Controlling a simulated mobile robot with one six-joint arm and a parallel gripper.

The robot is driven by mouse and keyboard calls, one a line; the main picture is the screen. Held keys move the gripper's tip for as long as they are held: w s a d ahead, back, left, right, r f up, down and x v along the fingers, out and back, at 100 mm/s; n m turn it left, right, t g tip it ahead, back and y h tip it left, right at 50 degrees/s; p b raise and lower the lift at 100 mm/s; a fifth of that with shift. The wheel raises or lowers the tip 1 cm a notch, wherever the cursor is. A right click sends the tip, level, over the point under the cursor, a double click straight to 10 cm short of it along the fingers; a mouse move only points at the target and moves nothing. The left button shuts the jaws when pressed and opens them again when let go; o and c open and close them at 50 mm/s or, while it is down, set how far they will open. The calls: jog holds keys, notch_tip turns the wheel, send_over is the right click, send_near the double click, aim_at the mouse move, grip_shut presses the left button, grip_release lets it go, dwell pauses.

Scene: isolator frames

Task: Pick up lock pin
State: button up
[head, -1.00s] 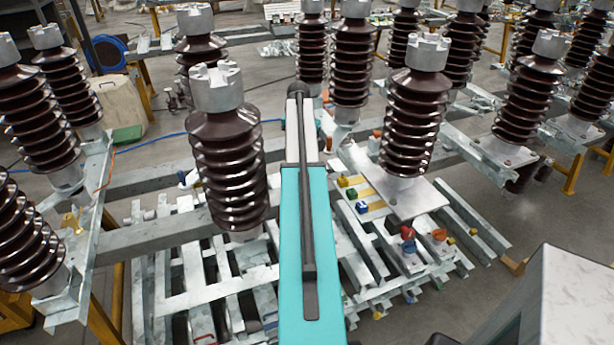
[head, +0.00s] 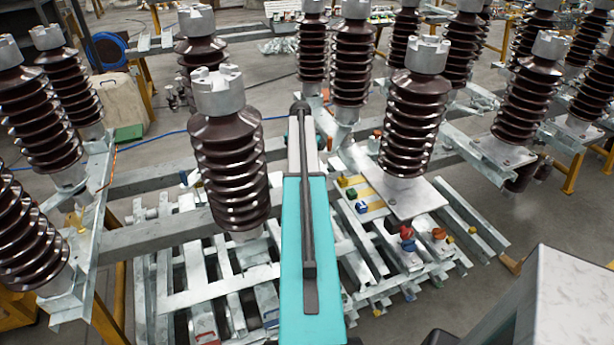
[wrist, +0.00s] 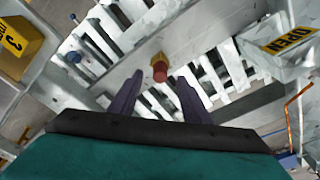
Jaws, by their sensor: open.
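In the wrist view a small pin (wrist: 159,70) with a red rounded end and a yellow collar stands on a grey metal beam. I take it to be the lock pin. My gripper (wrist: 158,88) is open, with its two dark fingers to the left and right of the pin's near side. The fingertips come close to the red end, but I cannot tell whether they touch it. Nothing is held between the fingers. In the head view my own arm hides the gripper, and I cannot pick out this pin there.
In the wrist view a yellow block marked 3 (wrist: 22,45) is at upper left. A metal bracket labelled OPEN (wrist: 270,62) is at upper right, with a copper rod (wrist: 288,112) below. In the head view, tall brown insulators (head: 228,165) crowd both sides of my arm above slatted metal frames (head: 215,295).

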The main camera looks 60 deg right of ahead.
jog(key=shift+f, duration=0.1)
jog(key=shift+d+f+p, duration=0.2)
jog(key=shift+f+p, duration=0.45)
jog(key=shift+f, duration=0.6)
jog(key=shift+d+f+p, duration=0.15)
jog(key=shift+f+p, duration=0.5)
jog(key=shift+f, duration=0.55)
grip_shut()
jog(key=shift+r, duration=0.1)
jog(key=shift+r+b, duration=0.4)
jog(key=shift+r, duration=0.25)
jog(key=r, duration=0.1)
jog(key=r+b, duration=0.1)
jog(key=r, duration=0.1)
jog(key=r+b, duration=0.1)
jog(key=r, duration=0.1)
jog(key=shift+s+a+r, duration=0.2)
jog(key=shift+s, duration=0.05)
jog(key=s+a+b, duration=0.5)
jog(key=s+a, duration=0.5)
jog(key=s, duration=0.4)
